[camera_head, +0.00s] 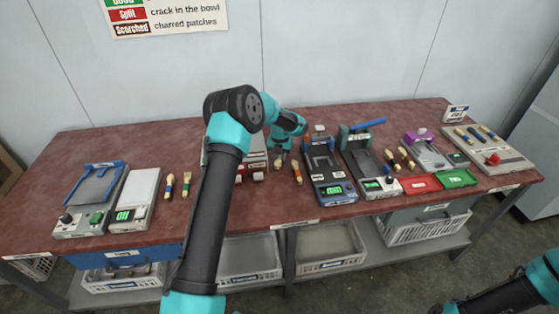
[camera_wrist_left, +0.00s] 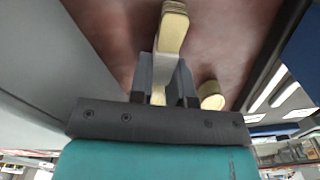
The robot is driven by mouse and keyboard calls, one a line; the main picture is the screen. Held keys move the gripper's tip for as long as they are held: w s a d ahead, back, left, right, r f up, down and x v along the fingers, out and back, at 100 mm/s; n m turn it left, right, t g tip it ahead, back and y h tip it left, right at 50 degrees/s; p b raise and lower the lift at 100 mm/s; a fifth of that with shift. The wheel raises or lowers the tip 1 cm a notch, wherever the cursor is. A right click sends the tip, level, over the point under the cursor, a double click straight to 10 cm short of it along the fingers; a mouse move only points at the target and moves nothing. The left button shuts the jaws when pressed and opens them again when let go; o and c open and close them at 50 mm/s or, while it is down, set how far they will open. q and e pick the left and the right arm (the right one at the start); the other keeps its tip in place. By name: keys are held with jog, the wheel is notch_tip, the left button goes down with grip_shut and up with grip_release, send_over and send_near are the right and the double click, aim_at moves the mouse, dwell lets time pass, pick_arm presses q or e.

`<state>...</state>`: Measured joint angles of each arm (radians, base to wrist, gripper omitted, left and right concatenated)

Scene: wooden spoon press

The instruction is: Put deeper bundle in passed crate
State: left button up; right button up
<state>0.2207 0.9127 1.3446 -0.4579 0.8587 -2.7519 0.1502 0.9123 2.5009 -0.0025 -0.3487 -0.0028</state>
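My left gripper (camera_head: 279,160) is low over the middle of the table, fingers pointing down. In the left wrist view, the left gripper (camera_wrist_left: 165,75) has its fingers close on both sides of a pale wooden spoon bundle (camera_wrist_left: 172,28), with no clear gap. Another pale bundle (camera_wrist_left: 211,96) lies beside it; in the head view a bundle (camera_head: 297,171) lies just right of the gripper. Labelled crates stand under the table, among them a left one (camera_head: 118,284), a middle one (camera_head: 330,263) and a right one (camera_head: 425,232); their labels are unreadable. My right gripper (camera_head: 440,309) is barely in view.
Bundles also lie at the left (camera_head: 169,186) and right (camera_head: 391,158). My left arm hides part of the table.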

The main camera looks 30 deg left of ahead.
pick_arm(q)
grip_shut()
jog(key=shift+r, duration=0.45)
notch_tip(320, 180, up, 3)
jog(key=shift+f, duration=0.15)
jog(key=r, duration=0.1)
send_over(281, 189)
jog(key=shift+r, duration=0.2)
jog(key=shift+a, duration=0.1)
dwell(0.3)
